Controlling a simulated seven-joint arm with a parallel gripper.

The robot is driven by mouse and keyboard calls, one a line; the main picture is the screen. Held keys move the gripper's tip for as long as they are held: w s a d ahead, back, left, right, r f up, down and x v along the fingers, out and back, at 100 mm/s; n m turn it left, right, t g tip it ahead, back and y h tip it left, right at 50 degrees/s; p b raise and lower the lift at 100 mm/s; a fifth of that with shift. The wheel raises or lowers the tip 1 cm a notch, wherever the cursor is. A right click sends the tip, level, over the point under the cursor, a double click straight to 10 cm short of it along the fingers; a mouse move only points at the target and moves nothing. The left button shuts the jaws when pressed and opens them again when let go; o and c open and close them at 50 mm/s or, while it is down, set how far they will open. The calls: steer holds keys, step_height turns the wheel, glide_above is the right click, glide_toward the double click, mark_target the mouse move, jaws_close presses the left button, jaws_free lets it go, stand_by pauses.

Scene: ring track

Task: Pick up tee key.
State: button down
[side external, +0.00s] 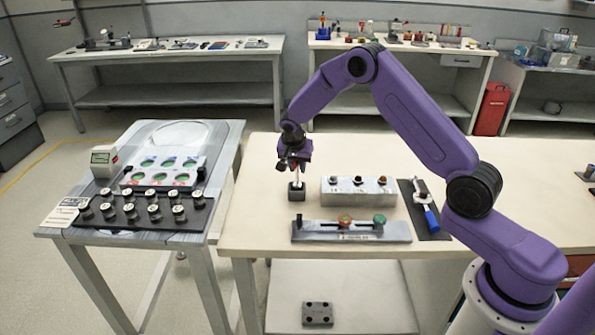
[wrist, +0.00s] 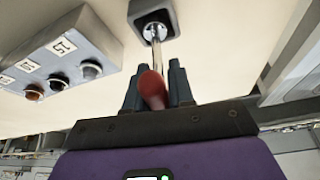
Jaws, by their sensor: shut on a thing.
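The tee key has a red handle (wrist: 153,88) and a thin metal shaft. In the side view its pale shaft (side external: 297,176) hangs upright below my gripper (side external: 295,163). My gripper (wrist: 158,70) is shut on the red handle, with one dark finger on each side. The shaft's far end meets a small dark square holder (side external: 297,194), which also shows at the top of the wrist view (wrist: 138,10). I cannot tell how deep the shaft sits in it. My fingers hide part of the handle.
A grey block (side external: 357,193) with several knobs stands right of the holder. A grey track plate (side external: 310,232) with red and green knobs lies in front. A dark mat (side external: 408,198) with a blue-handled tool is further right. A side table (side external: 222,150) stands left.

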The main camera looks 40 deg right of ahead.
steer(key=s+a+r, duration=0.2)
steer(key=s+r, duration=0.9)
steer(key=s, duration=0.2)
steer(key=shift+m+g, duration=0.3)
steer(key=shift+m, duration=0.6)
steer(key=shift+w+d+f, duration=0.9)
steer(key=shift+w+d, duration=0.1)
steer(key=shift+d, duration=0.75)
steer(key=shift+w+d+f, duration=0.85)
steer(key=shift+w+d, duration=0.1)
steer(key=shift+d, duration=0.85)
steer(key=shift+w+d+f, duration=0.9)
steer(key=shift+w+d, duration=0.1)
steer(key=shift+d, duration=0.75)
steer(key=shift+f, duration=1.1)
steer(key=c, duration=1.5)
jaws_free()
jaws_close()
